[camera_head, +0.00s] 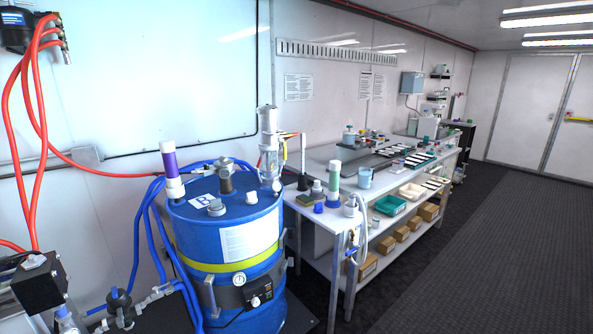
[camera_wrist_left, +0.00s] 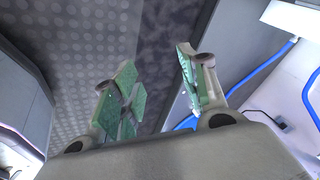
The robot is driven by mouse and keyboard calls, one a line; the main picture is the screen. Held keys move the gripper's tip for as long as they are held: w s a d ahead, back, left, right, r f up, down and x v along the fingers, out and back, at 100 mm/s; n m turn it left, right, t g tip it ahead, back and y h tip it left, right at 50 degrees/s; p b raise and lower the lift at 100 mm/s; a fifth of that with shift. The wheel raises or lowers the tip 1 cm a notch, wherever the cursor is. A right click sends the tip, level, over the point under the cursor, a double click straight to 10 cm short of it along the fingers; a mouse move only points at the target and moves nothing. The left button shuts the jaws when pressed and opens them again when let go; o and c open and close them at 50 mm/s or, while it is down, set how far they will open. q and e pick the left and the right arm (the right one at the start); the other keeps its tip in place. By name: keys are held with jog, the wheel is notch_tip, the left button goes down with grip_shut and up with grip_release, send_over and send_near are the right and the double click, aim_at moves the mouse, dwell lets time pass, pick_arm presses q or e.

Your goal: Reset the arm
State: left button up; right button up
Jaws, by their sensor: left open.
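My left gripper (camera_wrist_left: 158,88) shows in the left wrist view. Its two green-padded fingers are spread apart with nothing between them. Behind the fingers is dark textured floor (camera_wrist_left: 88,60) and a grey panel edge. Neither of my arms can be made out for certain in the head view, and my right gripper shows in neither view.
A blue drum (camera_head: 221,230) with hoses and fittings stands at the centre left. A long workbench (camera_head: 341,212) with trays and bottles runs along the wall. Red hoses (camera_head: 37,110) hang at the left. A blue hose (camera_wrist_left: 268,68) lies right of the gripper. The floor (camera_head: 480,260) at right is clear.

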pick_arm(q)
jog(key=s+d+f+g, duration=0.1)
jog(key=s+d+f, duration=0.1)
jog(key=d, duration=0.3)
jog(key=s+d+f+n+g+h, duration=0.1)
jog(key=s+d, duration=0.4)
jog(key=d, duration=0.1)
jog(key=s+d+f+g, duration=0.1)
jog(key=s+d+f, duration=0.1)
jog(key=s+d, duration=0.2)
jog(key=shift+d+f+h, duration=0.3)
jog(key=shift+d, duration=0.85)
